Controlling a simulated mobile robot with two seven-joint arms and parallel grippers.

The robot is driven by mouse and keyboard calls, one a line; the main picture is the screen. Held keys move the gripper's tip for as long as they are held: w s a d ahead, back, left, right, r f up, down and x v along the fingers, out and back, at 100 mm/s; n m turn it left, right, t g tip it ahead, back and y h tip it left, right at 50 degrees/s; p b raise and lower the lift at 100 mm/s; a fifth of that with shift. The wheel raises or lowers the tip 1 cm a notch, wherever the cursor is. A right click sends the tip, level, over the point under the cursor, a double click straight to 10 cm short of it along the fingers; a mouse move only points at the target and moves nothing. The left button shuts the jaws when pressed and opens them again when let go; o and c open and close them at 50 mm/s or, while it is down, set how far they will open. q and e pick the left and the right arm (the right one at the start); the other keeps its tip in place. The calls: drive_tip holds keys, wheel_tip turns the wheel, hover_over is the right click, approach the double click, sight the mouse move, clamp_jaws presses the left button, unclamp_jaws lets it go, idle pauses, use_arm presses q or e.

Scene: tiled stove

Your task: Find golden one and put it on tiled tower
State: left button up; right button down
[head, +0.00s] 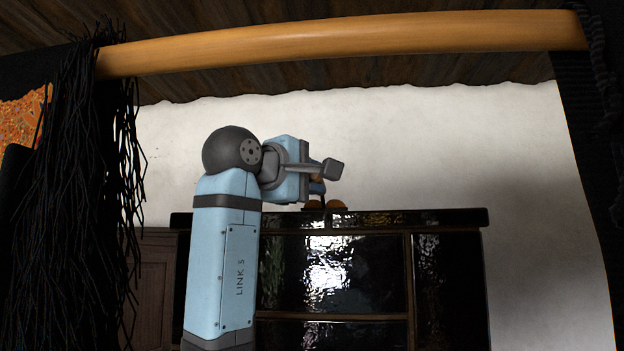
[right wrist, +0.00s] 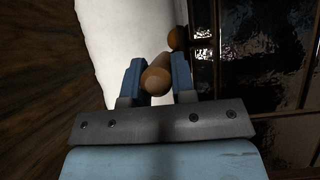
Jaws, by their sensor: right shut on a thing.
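The tiled tower (head: 360,275) is a glossy black tiled block with a flat top ledge, in the middle of the head view. My right gripper (head: 317,188) is just above that ledge, partly hidden by my own wrist. In the right wrist view my right gripper (right wrist: 157,78) is shut on a golden-brown, rounded thing (right wrist: 155,80). Its far end is hidden, and I cannot tell whether it touches the ledge. The tower's dark tiles also show in the right wrist view (right wrist: 235,85). My left gripper is not in view.
Orange rounded things (head: 337,205) stand on the ledge by my gripper; one shows in the right wrist view (right wrist: 178,38). The ledge (head: 430,216) to the right is clear. A wooden beam (head: 350,38) crosses above, black fringe (head: 90,200) hangs left, and a brown cabinet (head: 157,285) stands behind.

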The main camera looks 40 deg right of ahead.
drive_tip(key=c, duration=0.9)
unclamp_jaws()
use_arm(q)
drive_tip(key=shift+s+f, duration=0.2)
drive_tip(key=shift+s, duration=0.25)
use_arm(e)
drive_tip(key=shift+o, duration=0.2)
drive_tip(key=shift+a+f+b, duration=0.15)
drive_tip(key=shift+a+b, duration=0.15)
drive_tip(key=shift+a, duration=0.2)
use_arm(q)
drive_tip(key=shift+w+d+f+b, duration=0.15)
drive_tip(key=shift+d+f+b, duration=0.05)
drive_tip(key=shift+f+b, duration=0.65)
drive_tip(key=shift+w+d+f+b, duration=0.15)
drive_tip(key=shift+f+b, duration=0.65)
use_arm(e)
drive_tip(key=s+a, duration=0.1)
drive_tip(key=a, duration=1.1)
drive_tip(key=shift+s+a, duration=0.35)
drive_tip(key=shift+a, duration=0.05)
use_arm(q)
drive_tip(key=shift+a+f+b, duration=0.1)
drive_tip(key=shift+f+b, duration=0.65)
use_arm(e)
drive_tip(key=s+a, duration=0.5)
drive_tip(key=a, duration=0.2)
drive_tip(key=shift+s, duration=0.35)
